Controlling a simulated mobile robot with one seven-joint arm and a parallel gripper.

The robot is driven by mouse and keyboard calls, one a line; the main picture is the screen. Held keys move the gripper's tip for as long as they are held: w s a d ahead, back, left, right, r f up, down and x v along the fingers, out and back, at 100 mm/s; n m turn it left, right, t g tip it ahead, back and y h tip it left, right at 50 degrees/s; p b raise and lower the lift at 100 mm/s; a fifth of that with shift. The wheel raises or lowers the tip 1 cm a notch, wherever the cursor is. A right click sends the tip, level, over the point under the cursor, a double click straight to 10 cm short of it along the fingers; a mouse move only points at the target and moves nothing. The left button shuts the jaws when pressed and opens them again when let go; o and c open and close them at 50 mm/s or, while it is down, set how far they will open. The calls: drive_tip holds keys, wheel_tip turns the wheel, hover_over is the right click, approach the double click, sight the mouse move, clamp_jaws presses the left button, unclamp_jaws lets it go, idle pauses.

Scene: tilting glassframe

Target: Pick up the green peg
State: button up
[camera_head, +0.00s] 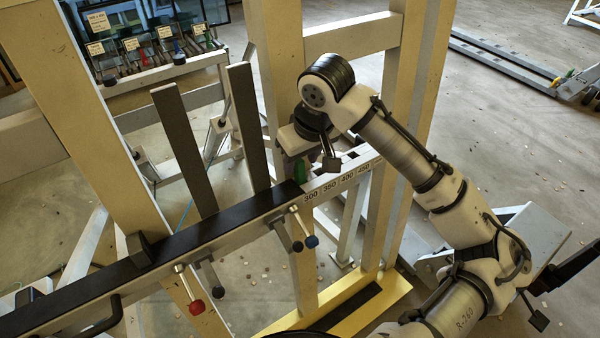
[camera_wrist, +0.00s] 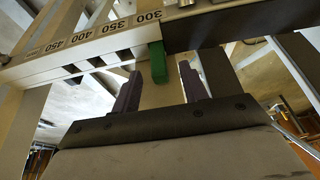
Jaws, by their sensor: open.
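The green peg (camera_head: 300,172) is upright at the rail (camera_head: 330,183), by the slot end marked 300, where the black ledge strip ends. It also shows in the wrist view (camera_wrist: 158,62), its lower part hanging below the rail's edge. My gripper (camera_head: 313,166) is over the rail at the peg. In the wrist view my gripper (camera_wrist: 160,78) is open, with one dark finger on each side of the peg and visible gaps between. The fingers do not appear to touch it. In the head view my wrist partly hides the peg's top.
Two grey uprights (camera_head: 248,125) stand left of my gripper. A yellow post (camera_head: 280,60) rises just behind it. Open floor (camera_head: 520,130) lies to the right.

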sight(300, 176)
drive_tip(key=shift+x, duration=1.35)
drive_tip(key=shift+d, duration=0.1)
clamp_jaws()
drive_tip(key=shift+r, duration=0.1)
